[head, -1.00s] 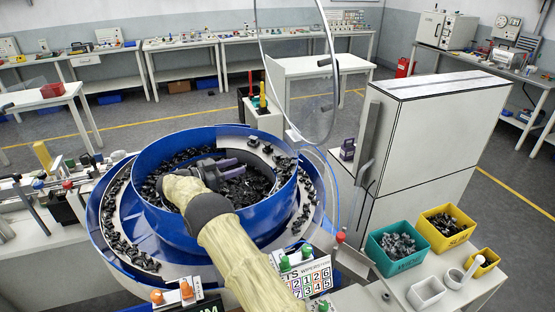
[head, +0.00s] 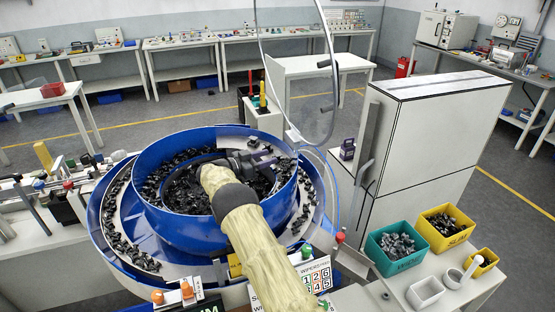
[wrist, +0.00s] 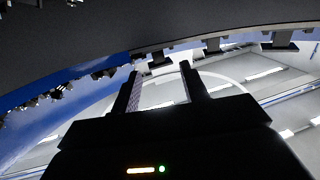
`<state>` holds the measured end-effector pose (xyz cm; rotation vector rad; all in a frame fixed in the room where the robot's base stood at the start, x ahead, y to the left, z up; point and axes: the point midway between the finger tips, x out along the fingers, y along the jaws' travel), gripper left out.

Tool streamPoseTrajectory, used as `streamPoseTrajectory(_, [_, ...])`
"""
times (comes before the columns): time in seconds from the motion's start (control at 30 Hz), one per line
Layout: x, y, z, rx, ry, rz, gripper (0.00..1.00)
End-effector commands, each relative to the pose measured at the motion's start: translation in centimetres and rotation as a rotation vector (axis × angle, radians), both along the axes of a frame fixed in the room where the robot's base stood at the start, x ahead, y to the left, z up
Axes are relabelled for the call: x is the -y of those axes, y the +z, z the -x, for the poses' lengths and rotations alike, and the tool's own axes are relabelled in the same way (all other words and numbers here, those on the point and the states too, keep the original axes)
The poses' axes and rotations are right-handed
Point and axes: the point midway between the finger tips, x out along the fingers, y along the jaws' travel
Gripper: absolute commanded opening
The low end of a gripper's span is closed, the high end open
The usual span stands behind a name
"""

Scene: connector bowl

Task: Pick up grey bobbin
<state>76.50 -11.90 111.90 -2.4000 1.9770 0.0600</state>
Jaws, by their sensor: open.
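My gripper (head: 264,162) is inside the blue bowl (head: 190,223), over the far right part of the dark heap of connectors (head: 184,186). In the wrist view my gripper (wrist: 160,72) shows two parallel fingers standing apart, with nothing seen between them. I cannot pick out a grey bobbin in either view; my arm and gripper hide part of the heap, and the pieces are too small and dark to tell apart.
The bowl's high blue wall surrounds the heap, and an outer track (head: 115,215) carries more dark pieces. A teal bin (head: 397,262) and a yellow bin (head: 446,242) stand on the right bench. A tall white cabinet (head: 430,140) stands behind them.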

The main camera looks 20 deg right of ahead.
Motion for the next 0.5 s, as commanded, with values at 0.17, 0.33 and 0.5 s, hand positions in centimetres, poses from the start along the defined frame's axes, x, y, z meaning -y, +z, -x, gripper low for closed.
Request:
streamPoseTrajectory(0.17, [0.2,0.0,0.0,0.0,-0.001,0.0,0.45])
streamPoseTrajectory(0.33, [2.2,0.0,-0.4,0.001,-0.002,0.001,0.45])
streamPoseTrajectory(0.5, [4.5,-0.1,-0.8,0.001,-0.001,0.001,0.45])
